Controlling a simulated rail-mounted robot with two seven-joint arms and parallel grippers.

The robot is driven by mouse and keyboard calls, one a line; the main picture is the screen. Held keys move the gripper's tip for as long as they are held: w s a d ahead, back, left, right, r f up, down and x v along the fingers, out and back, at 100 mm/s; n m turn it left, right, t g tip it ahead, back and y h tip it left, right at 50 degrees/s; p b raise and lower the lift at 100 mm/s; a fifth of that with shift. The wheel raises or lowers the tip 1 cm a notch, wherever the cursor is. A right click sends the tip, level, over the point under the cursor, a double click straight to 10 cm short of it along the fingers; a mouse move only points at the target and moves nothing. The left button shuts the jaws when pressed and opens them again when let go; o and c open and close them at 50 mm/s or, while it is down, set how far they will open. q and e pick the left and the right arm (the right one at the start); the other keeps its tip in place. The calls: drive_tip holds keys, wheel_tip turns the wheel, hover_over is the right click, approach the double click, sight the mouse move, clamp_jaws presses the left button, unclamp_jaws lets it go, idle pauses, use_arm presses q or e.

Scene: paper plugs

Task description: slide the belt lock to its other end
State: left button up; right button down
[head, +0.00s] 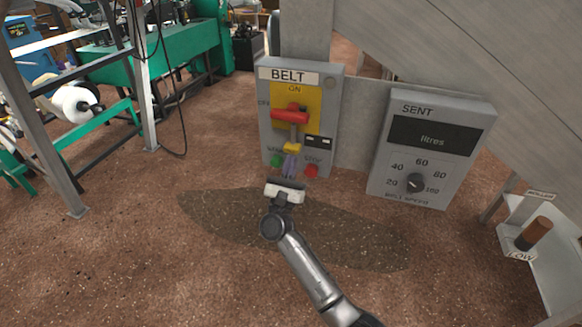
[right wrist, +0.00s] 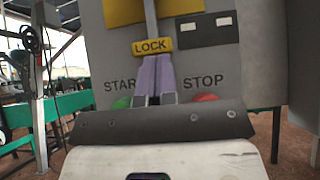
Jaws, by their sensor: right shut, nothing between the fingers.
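The belt box (head: 317,88) is a grey panel marked BELT. It has a yellow plate with a red handle (head: 289,116) near the word ON. The yellow lock (head: 292,147) sits on a grey upright strip below the handle; in the right wrist view the lock (right wrist: 152,45) reads LOCK. My right gripper (head: 290,159) is shut and empty, in front of the box just under the lock. In the right wrist view its pale purple fingers (right wrist: 155,64) reach up to the lock's lower edge; whether they touch it, I cannot tell. My left gripper is not in view.
A green START button (head: 277,160) and a red STOP button (head: 311,171) flank my right fingers closely. A SENT speed box (head: 456,110) with a knob stands to the right. A box marked ROLLER (head: 513,239) is at far right. The floor in front is open.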

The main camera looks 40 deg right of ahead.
wheel_tip(320, 180, up, 3)
drive_tip(key=shift+s+r+p, duration=0.1)
drive_tip(key=shift+p, duration=0.45)
drive_tip(key=d+f+b+v, duration=0.1)
drive_tip(key=v, duration=0.5)
drive_tip(key=w+f+b+v, duration=0.1)
drive_tip(key=b+v, duration=0.1)
drive_tip(key=v, duration=0.5)
drive_tip(key=shift+d+f, duration=0.15)
drive_tip(key=shift+d, duration=0.15)
drive_tip(key=shift+w, duration=0.1)
